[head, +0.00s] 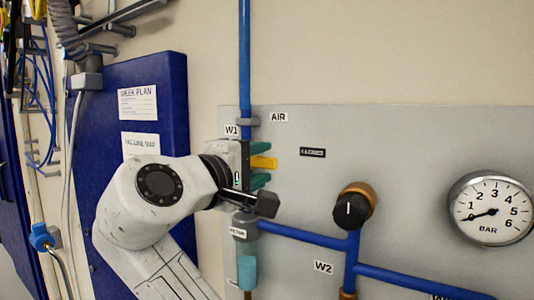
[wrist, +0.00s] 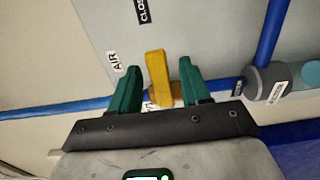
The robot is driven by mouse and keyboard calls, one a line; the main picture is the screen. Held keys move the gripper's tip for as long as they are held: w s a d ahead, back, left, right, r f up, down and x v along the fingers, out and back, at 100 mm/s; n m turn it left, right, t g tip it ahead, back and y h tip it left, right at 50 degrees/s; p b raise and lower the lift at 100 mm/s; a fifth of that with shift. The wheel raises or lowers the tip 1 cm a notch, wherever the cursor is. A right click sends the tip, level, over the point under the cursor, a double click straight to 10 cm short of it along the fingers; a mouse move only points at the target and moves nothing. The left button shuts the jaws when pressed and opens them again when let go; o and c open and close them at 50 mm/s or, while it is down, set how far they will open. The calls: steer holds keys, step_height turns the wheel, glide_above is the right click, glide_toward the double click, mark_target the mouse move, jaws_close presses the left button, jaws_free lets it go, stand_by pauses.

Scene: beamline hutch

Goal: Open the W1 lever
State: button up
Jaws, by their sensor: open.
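The W1 lever is yellow and shows in the head view (head: 263,162), below the W1 label (head: 232,131) and the AIR label. It sticks out to the right, across the vertical blue pipe. My gripper (head: 262,166) is at the lever, with one green finger above it and one below. In the wrist view the lever (wrist: 159,80) stands between the two open fingers of my gripper (wrist: 159,88), with a gap on each side. The valve body behind the lever is mostly hidden by my gripper.
A round BAR gauge (head: 491,209) and a black knob (head: 351,209) are on the grey panel (head: 400,140) to the right. Blue pipes (head: 303,236) run below, near the W2 label. A blue board (head: 170,90) with papers hangs at left.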

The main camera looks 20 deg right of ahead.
mark_target(260, 163)
steer(key=shift+p+x, duration=0.3)
steer(key=shift+x, duration=1.25)
jaws_close()
